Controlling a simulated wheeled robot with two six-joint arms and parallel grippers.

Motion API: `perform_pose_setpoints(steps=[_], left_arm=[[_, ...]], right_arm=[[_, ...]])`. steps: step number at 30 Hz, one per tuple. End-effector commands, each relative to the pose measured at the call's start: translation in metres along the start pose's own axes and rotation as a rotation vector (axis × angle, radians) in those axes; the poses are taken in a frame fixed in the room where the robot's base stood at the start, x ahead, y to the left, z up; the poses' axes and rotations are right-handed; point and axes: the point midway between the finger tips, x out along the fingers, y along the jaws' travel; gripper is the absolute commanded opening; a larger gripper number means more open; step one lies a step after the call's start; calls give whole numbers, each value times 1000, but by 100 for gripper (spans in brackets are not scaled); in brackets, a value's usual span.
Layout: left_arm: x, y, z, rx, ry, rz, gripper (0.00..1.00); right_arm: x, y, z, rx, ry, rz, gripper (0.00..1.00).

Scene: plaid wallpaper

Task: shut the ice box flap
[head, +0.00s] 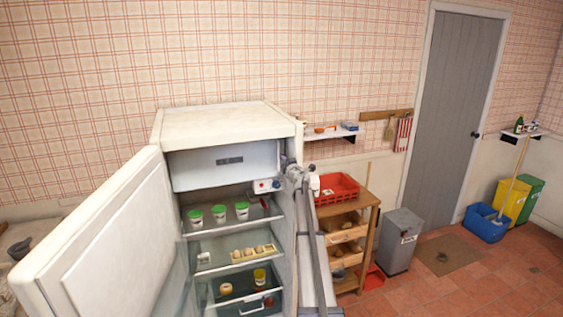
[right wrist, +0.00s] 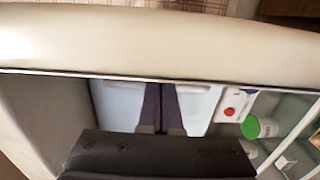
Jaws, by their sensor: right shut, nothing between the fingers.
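The ice box flap (head: 205,175) is a white panel with a dark grip mark across the top inside of the open fridge (head: 215,120). It looks upright across the ice box front; I cannot tell whether it is fully flush. In the head view my right gripper (head: 284,161) is at the flap's right end, by the fridge's right wall. In the right wrist view my right gripper (right wrist: 161,88) has its purple fingers together and empty, in front of the pale flap (right wrist: 113,105). I cannot tell if they touch it. My left gripper is out of view.
The fridge door (head: 110,240) stands wide open to the left. A control box with a red dial (head: 264,185) sits just below the flap's right end. Green-lidded tubs (head: 219,214) stand on the shelf below. A wooden rack with a red basket (head: 338,187) is right of the fridge.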

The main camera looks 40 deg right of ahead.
Motion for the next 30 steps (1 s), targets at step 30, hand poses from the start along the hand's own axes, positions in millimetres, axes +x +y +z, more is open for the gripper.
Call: perform_pose_setpoints(steps=[30], left_arm=[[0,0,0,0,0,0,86]], right_arm=[[-78,0,-1,0,0,0,0]])
